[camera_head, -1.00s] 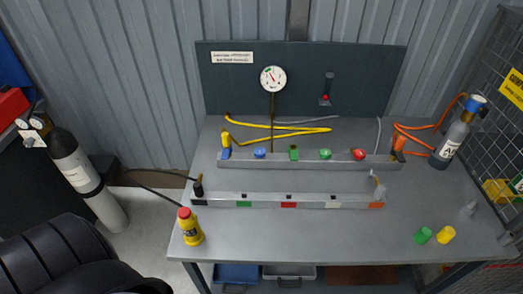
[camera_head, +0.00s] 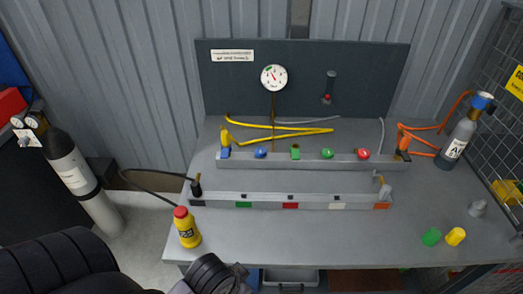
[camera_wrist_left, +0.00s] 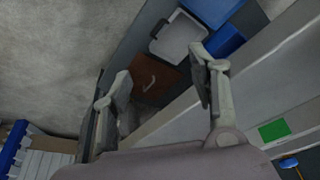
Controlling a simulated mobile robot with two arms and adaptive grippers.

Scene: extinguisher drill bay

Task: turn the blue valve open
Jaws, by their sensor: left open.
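The blue valve (camera_head: 261,153) is a small round blue knob on the rear grey rail, left of a green square one. My left gripper (camera_head: 238,280) shows partly at the bottom edge of the head view, in front of the table and well short of the valve. In the left wrist view my left gripper (camera_wrist_left: 160,72) is open with nothing between its fingers. A small blue shape at that view's lower right edge looks like the valve, but I cannot tell surely. My right gripper is not in view.
A front rail (camera_head: 265,201) with coloured labels lies before the valve rail. A yellow bottle (camera_head: 187,228) stands at the table's left front. Bins (camera_wrist_left: 178,40) sit below the table. The middle front tabletop is clear.

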